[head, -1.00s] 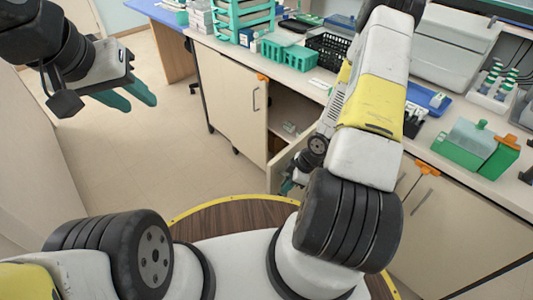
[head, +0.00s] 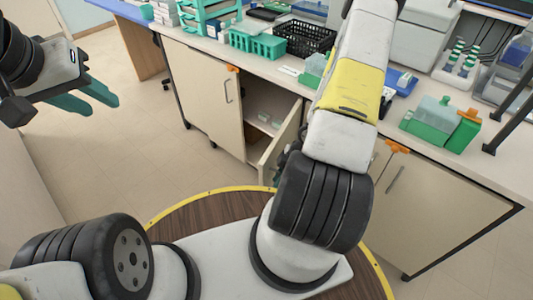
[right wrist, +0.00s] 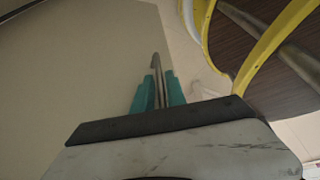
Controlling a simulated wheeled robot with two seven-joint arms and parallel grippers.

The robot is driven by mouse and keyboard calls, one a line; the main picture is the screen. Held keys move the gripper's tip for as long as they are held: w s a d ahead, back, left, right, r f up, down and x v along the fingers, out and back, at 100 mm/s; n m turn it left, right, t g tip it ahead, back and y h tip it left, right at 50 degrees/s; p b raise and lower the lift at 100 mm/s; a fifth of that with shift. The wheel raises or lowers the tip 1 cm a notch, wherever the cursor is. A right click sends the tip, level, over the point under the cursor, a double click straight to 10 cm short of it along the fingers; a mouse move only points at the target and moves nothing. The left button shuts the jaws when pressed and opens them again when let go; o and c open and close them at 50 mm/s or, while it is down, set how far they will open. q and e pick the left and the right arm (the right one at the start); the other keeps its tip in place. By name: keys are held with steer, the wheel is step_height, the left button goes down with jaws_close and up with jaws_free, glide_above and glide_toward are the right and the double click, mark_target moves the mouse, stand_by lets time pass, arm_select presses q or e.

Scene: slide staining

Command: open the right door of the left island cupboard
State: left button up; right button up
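The left island cupboard has a beige left door (head: 203,92) that is shut, with a metal handle. Its right door (head: 281,140) stands ajar, swung out towards me. Shelf space (head: 262,118) with small items shows through the gap. In the right wrist view the teal fingers of my right gripper (right wrist: 157,92) are closed around the metal door handle (right wrist: 156,66), against the beige door panel (right wrist: 75,75). In the head view that gripper is mostly hidden behind my right arm. My left gripper (head: 90,98) is open and empty, in the air at the left.
The worktop above holds a green basket (head: 257,43), a black basket (head: 305,38) and a green-lidded container (head: 440,122). Another cupboard (head: 440,205) with an orange clip (head: 397,147) stands at the right. Floor (head: 120,150) is free at the left.

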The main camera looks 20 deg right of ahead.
stand_by(0.3)
steer(key=v, duration=0.7)
steer(key=shift+d+r, duration=0.2)
steer(key=shift+r, duration=0.15)
stand_by(0.6)
step_height(320, 180, up, 22)
steer(key=w+d+m+h, duration=0.1)
steer(key=w+m+h, duration=0.1)
steer(key=m+h, duration=0.45)
steer(key=s+a+r+m+t+y, duration=0.2)
steer(key=a+r, duration=0.4)
steer(key=r, duration=0.3)
steer(key=s+a+r+m+t+y, duration=0.2)
steer(key=s+a+r+m, duration=0.3)
steer(key=r, duration=0.3)
steer(key=shift+a+r+t, duration=0.35)
steer(key=shift+a+t, duration=0.15)
steer(key=shift+a, duration=0.2)
